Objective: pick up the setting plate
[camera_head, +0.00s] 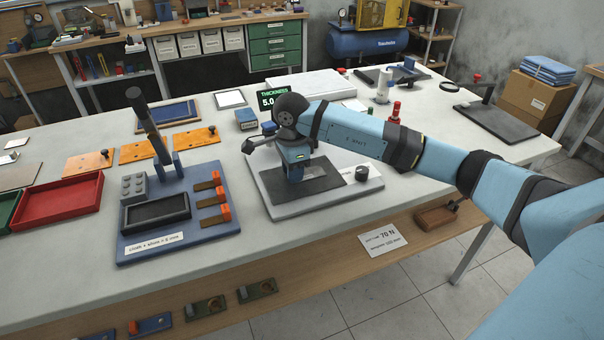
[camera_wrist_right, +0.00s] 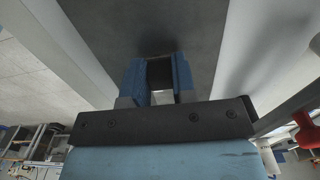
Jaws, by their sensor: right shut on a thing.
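My right gripper (camera_head: 296,178) points down over the dark pad (camera_head: 330,184) of a grey-based stand in the middle of the table. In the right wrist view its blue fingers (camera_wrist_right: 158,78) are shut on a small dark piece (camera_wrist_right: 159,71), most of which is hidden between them. I cannot tell from the pictures whether this piece is the setting plate or whether it touches the pad. Three flat orange plates (camera_head: 146,149) with small knobs lie at the back left. My left gripper is not in view.
A blue fixture (camera_head: 185,247) with an upright dark handle and orange clips stands left of the stand. A red tray (camera_head: 62,201) is at the far left. A thickness display (camera_head: 277,91) and a red-topped bottle (camera_head: 395,113) are behind.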

